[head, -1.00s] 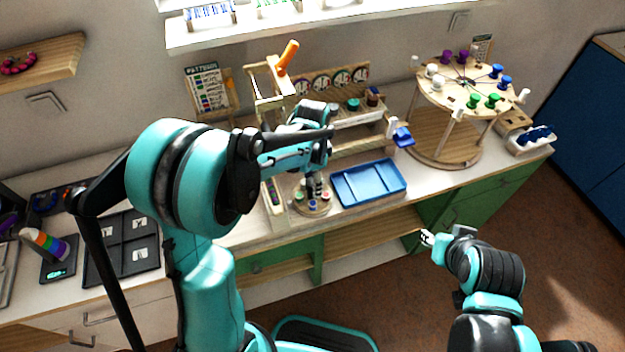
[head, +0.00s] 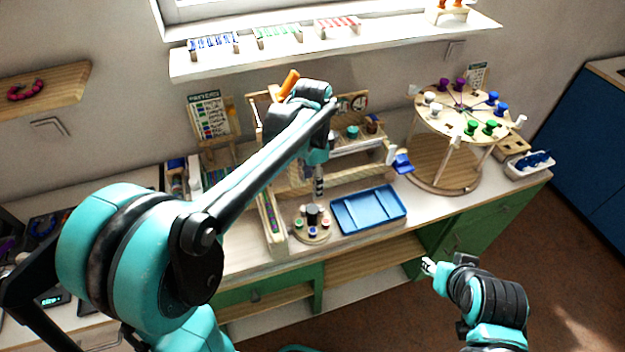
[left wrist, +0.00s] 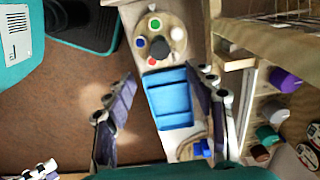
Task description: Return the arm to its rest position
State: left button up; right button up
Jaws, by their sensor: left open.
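My left arm crosses the head view from the lower left. Its gripper (head: 319,183) points down above a round wooden stand (head: 312,238) on the bench. In the left wrist view its two fingers (left wrist: 165,108) are spread wide with nothing between them. The stand has coloured knobs around its edge and a dark knob (head: 312,215) in the middle; it also shows in the left wrist view (left wrist: 175,35). My right gripper (head: 429,266) hangs low in front of the bench at the right; its jaw state is too small to tell.
A blue tray (head: 368,210) lies right of the stand. A wooden rack (head: 340,170) stands close behind my left gripper, with an orange handle (head: 289,82) above. A round two-tier carousel (head: 450,170) stands at the right. A wall shelf (head: 370,45) runs above.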

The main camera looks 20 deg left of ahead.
dwell(0.4)
pick_arm(q)
jog(key=s+a+f+n+t+b, duration=0.1)
jog(key=s+a+n+t, duration=0.2)
jog(key=s+n+t, duration=0.4)
jog(key=s+n, duration=0.4)
jog(key=s, duration=0.4)
jog(key=shift+s+a+f, duration=0.2)
jog(key=shift+s+f, duration=0.1)
jog(key=shift+s, duration=0.1)
